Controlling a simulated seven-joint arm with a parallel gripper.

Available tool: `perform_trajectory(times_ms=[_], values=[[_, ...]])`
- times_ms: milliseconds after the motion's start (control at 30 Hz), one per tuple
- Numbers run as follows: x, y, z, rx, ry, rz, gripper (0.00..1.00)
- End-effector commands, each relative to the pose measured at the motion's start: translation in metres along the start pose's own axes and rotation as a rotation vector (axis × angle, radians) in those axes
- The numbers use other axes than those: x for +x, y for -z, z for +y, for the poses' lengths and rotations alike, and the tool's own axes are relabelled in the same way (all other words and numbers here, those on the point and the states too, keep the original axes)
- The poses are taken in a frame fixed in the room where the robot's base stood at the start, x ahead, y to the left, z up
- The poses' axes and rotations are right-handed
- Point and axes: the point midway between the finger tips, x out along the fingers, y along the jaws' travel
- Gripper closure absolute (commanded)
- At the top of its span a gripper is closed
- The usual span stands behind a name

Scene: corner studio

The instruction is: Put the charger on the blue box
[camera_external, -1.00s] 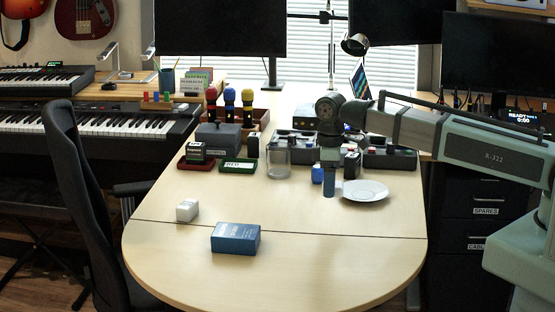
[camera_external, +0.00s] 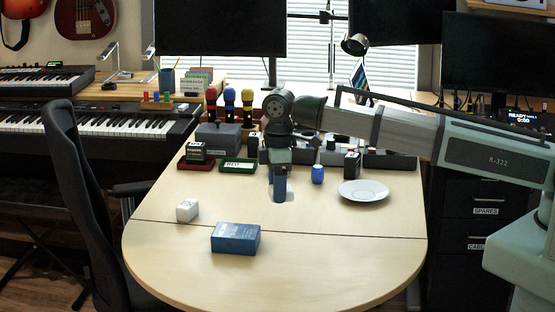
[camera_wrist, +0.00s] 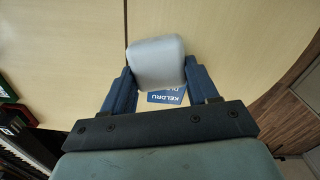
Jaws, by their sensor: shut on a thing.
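In the wrist view my gripper (camera_wrist: 157,75) is shut on a pale grey block with rounded corners, which looks like the charger (camera_wrist: 157,62). The blue box lies flat near the table's front. Part of its printed top (camera_wrist: 168,97) shows between the fingers in the wrist view. Nothing is visible on top of the box.
A small white block (camera_external: 187,210) stands left of the blue box. A white plate (camera_external: 363,191) and a small blue object (camera_external: 318,174) are right of my gripper. Red and green trays (camera_external: 238,166) stand back left. The table right of the blue box is clear.

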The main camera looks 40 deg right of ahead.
Motion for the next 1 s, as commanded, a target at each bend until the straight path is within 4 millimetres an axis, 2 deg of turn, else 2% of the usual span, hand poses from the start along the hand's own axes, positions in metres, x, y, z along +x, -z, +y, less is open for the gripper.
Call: perform_trajectory(times_ms=[33, 100, 200, 367, 500, 733, 867, 1000], values=[[-0.005, 0.030, -0.004, -0.014, 0.000, 0.001, 0.74], [-0.010, 0.057, -0.009, -0.012, 0.000, 0.002, 0.74], [-0.016, 0.086, -0.006, 0.021, 0.001, 0.000, 0.74], [-0.021, 0.114, 0.006, 0.128, 0.004, -0.010, 0.74], [-0.021, 0.113, 0.006, 0.235, 0.006, -0.018, 0.74], [-0.016, 0.111, 0.006, 0.309, 0.006, -0.022, 0.74], [-0.002, 0.110, 0.006, 0.313, 0.006, -0.022, 0.74], [0.021, 0.110, 0.005, 0.312, 0.006, -0.023, 0.74]])
